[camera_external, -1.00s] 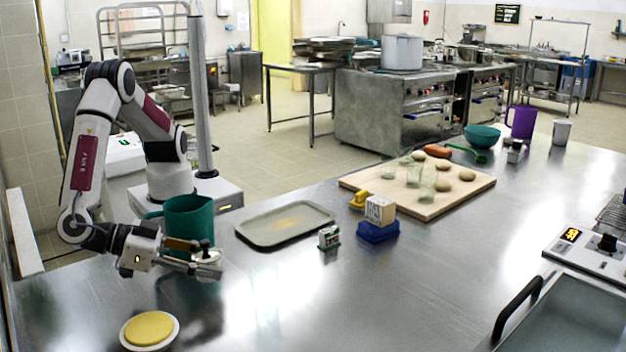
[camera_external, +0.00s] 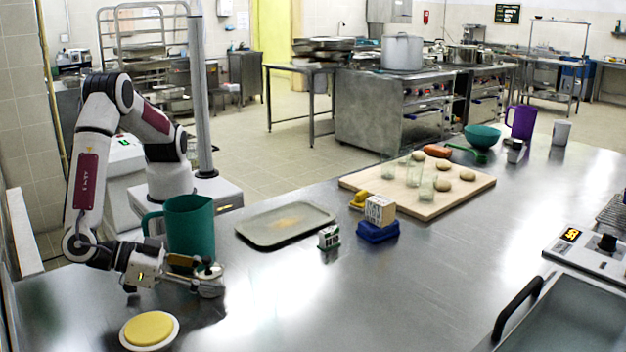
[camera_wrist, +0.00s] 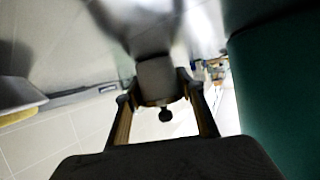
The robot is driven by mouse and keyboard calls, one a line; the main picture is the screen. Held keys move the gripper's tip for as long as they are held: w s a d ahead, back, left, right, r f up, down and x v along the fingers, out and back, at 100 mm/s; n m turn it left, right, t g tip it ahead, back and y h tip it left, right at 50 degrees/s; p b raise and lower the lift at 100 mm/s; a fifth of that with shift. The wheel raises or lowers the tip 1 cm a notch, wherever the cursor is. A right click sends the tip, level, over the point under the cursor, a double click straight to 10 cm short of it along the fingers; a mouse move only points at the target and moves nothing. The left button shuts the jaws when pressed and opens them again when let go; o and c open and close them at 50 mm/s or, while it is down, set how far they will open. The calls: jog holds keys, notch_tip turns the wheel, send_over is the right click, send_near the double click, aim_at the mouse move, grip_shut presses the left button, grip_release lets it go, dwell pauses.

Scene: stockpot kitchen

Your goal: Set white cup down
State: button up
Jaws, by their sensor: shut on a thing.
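My gripper (camera_external: 205,279) is low over the near left of the steel table, in front of the green pitcher (camera_external: 190,228). It is shut on a small pale grey thing with a dark round knob, which shows between the fingers in the wrist view (camera_wrist: 157,80). The fingers partly hide this thing, and I cannot tell whether it is a cup or whether it touches the table. A white cup (camera_external: 561,132) stands upright at the far right of the table, well away from my gripper. The pitcher's green side (camera_wrist: 280,85) fills the right of the wrist view.
A white plate with a yellow disc (camera_external: 149,330) lies near the front left edge. A grey tray (camera_external: 250,235), a blue block holder (camera_external: 378,233) and a wooden board (camera_external: 455,198) lie to the right. The table's front middle is clear.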

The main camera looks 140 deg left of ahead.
jog(key=o, duration=1.3)
jog(key=shift+r, duration=0.1)
jog(key=shift+d, duration=0.1)
jog(key=v, duration=1.2)
jog(key=shift+w+r, duration=0.1)
